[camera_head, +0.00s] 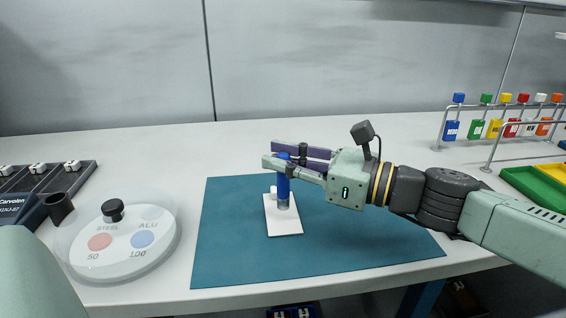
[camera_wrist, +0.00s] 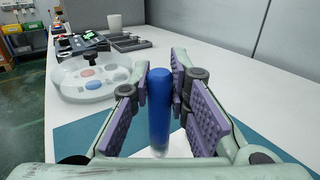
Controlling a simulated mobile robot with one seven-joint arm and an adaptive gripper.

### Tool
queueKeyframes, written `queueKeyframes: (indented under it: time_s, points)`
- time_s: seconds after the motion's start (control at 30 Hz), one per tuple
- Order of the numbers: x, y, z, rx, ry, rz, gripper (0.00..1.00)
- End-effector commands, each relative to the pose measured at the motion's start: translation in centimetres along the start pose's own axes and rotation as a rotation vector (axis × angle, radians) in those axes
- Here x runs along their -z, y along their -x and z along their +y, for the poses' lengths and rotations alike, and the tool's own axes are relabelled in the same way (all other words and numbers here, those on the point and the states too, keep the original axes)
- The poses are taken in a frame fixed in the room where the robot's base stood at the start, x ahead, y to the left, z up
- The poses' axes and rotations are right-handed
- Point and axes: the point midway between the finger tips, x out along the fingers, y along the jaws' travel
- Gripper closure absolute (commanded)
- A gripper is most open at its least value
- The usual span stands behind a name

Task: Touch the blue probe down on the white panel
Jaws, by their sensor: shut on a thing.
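The blue probe (camera_head: 283,187) stands roughly upright between the purple pads of my gripper (camera_head: 288,161), which is shut on it. Its blue shaft (camera_wrist: 159,105) also shows between the pads in the wrist view. A short pale tip (camera_head: 283,204) shows at its lower end. The white panel (camera_head: 284,226) lies on the teal mat beneath the probe, and the tip shows against it. I cannot tell whether the tip touches the panel or hangs just above it. In the wrist view, the panel is mostly hidden behind the probe and my gripper.
The teal mat (camera_head: 225,245) is clear around the panel. A round clear dial (camera_head: 120,255) with coloured spots stands at left, beside dark trays (camera_head: 60,178). A rack of coloured tags (camera_head: 500,128) and green and yellow bins (camera_head: 535,185) stand at right. A grey wall (camera_head: 330,60) closes the back.

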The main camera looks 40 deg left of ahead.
Motion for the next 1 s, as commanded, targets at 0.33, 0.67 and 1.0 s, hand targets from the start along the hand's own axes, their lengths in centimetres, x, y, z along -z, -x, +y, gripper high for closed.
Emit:
queueKeyframes:
  time_s: [0.33, 0.67, 1.0]
  points:
    - [-3.2, 0.0, 0.0, 0.000, 0.000, 0.000, 1.00]
    - [-4.2, 0.0, 0.0, 0.000, 0.000, -0.002, 1.00]
    - [-4.2, 0.0, 0.0, -0.001, 0.000, -0.002, 1.00]
